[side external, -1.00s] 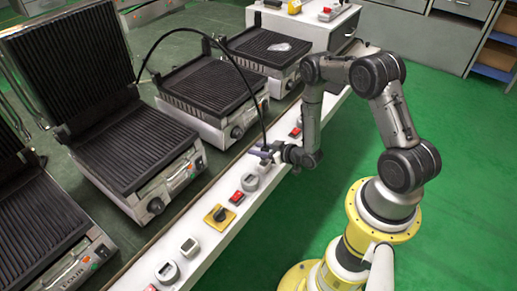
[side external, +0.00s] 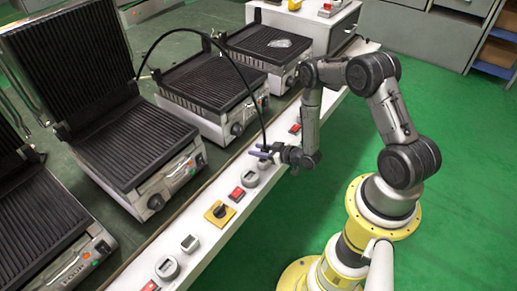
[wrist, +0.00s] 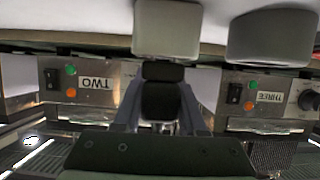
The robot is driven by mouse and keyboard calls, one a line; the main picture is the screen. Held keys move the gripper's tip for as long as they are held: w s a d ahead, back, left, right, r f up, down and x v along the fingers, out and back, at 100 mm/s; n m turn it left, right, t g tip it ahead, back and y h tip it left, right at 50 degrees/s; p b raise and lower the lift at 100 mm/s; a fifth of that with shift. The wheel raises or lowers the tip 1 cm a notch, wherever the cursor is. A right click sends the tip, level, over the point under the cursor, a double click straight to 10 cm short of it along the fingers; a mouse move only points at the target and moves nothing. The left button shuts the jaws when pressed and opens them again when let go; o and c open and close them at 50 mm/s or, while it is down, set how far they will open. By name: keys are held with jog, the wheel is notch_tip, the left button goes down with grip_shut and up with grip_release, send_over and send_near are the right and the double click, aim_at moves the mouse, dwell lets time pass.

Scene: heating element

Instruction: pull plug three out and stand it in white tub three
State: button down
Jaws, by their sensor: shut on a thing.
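My gripper (side external: 262,152) is over the white ledge, fingers pointing toward the grills. In the wrist view, which is upside down, its two fingers (wrist: 160,108) are shut on the black plug (wrist: 162,97) between them. A black cable (side external: 264,122) arches down to the gripper. A pale square-sided block (wrist: 168,28), apparently the socket, meets the plug's end in the picture; I cannot tell whether the plug is seated. A rounded white tub (wrist: 272,38) lies to its right, on the side of the grill labelled THREE (wrist: 270,97). It appears as the round tub (side external: 250,180) on the ledge.
Grills stand behind the ledge (side external: 205,255); one label reads TWO (wrist: 95,83). A red switch (side external: 236,195), a yellow-plated knob (side external: 218,212), a square block (side external: 190,243) and another round tub (side external: 167,267) line the ledge nearer the camera. Another red switch (side external: 295,129) lies beyond my gripper.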

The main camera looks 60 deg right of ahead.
jog(key=shift+f, duration=1.05)
jog(key=shift+c, duration=1.9)
grip_release()
jog(key=shift+s, duration=0.1)
jog(key=v, duration=1.3)
jog(key=shift+s+r, duration=0.15)
jog(key=shift+s, duration=0.1)
